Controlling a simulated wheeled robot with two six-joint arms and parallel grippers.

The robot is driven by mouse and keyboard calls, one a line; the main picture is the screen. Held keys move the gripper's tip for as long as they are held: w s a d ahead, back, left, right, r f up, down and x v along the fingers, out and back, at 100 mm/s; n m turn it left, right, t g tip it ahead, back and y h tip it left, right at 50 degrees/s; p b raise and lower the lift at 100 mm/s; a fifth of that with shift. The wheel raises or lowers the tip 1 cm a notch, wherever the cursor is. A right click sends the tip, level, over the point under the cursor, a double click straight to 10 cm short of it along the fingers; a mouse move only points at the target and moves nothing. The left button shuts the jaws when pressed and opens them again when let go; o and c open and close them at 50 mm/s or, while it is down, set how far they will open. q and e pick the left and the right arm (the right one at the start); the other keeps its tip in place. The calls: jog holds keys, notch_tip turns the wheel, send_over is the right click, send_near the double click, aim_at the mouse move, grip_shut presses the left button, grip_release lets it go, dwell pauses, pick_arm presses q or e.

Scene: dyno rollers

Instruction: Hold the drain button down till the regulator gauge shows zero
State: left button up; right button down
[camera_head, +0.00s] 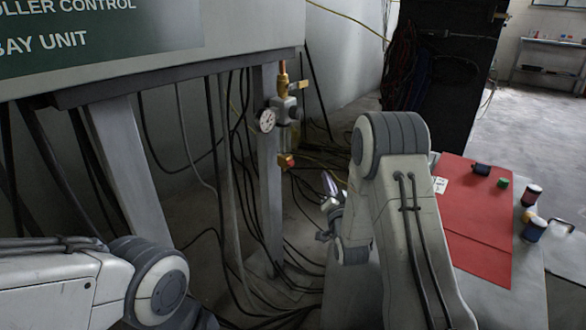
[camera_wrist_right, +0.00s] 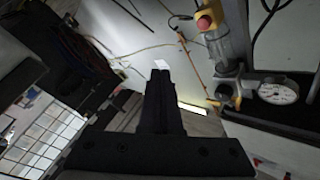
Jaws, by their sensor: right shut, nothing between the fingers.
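The air regulator (camera_head: 287,110) is mounted on a grey post under the control cabinet. Its round white gauge (camera_head: 266,120) faces left; it also shows in the right wrist view (camera_wrist_right: 278,93), where its needle is too small to read surely. The red drain button (camera_head: 286,160) sits at the bottom of the unit, under the clear bowl; the right wrist view shows it at the upper right (camera_wrist_right: 204,21). My right gripper (camera_head: 329,183) is shut and empty, to the right of and a little below the button, apart from it; its closed fingers (camera_wrist_right: 160,80) point upward in the wrist view. My left gripper is out of view.
Loose black cables (camera_head: 225,190) hang around the post. A grey table with a red mat (camera_head: 480,215) stands at the right, holding several small spools or jars (camera_head: 534,195). A dark cabinet (camera_head: 435,65) stands behind.

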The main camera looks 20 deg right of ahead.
aim_at(291, 163)
jog(key=shift+w+a, duration=0.1)
jog(key=w+a, duration=0.5)
jog(key=w, duration=0.1)
jog(key=shift+w+a, duration=0.15)
jog(key=shift+w, duration=0.25)
dwell(2.0)
jog(key=shift+w+a, duration=0.25)
jog(key=shift+w, duration=0.1)
jog(key=shift+w+a, duration=0.3)
dwell(3.2)
jog(key=shift+s+d+b, duration=0.3)
jog(key=shift+s+d, duration=0.25)
jog(key=shift+s, duration=0.1)
